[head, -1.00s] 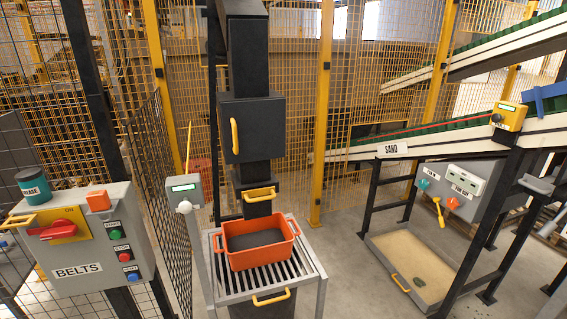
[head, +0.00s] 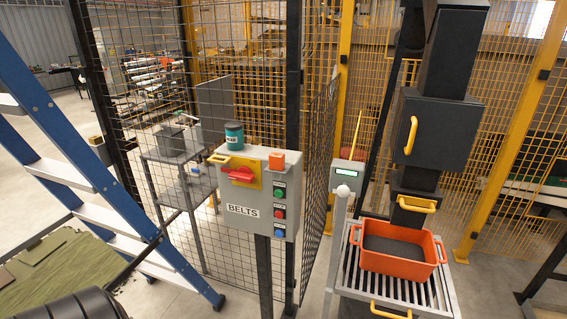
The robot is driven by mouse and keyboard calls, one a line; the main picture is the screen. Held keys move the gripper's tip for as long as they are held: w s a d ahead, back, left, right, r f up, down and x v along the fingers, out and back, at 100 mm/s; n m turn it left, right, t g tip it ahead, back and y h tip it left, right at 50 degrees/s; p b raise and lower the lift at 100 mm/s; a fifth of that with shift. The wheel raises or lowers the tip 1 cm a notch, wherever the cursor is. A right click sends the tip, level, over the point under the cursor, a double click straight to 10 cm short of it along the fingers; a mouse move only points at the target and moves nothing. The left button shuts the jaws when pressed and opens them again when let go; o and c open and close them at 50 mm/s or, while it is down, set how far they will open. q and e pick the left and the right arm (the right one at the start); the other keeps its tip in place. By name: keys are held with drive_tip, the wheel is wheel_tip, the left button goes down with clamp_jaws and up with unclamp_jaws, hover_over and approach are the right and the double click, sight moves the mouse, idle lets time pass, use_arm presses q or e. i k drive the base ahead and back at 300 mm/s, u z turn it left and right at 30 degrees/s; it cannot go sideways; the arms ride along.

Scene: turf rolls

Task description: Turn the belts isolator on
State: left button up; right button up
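The belts isolator is a red rotary handle (head: 238,174) on a yellow plate, on the front of the grey box labelled BELTS (head: 256,192). The handle lies roughly level; the lettering by it is too small to read now. A yellow handle (head: 219,158) sticks out at the box's upper left. Green, red and blue buttons (head: 279,212) run down the box's right side. Neither gripper is in view.
A blue ladder (head: 75,150) leans at the left, beside a green turf-covered surface (head: 60,262) and a black roller (head: 75,306). Wire mesh fence stands behind the box. An orange crate (head: 398,268) with dark contents sits on a slatted stand at the right. Floor shows around the box's post.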

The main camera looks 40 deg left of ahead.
sight(243, 174)
drive_tip(key=u, duration=1.75)
drive_tip(key=k, duration=0.65)
drive_tip(key=u, duration=0.6)
drive_tip(key=k, duration=0.6)
drive_tip(key=z, duration=0.6)
drive_tip(key=i, duration=0.6)
drive_tip(key=z, duration=0.65)
drive_tip(key=i, duration=0.75)
drive_tip(key=u, duration=0.25)
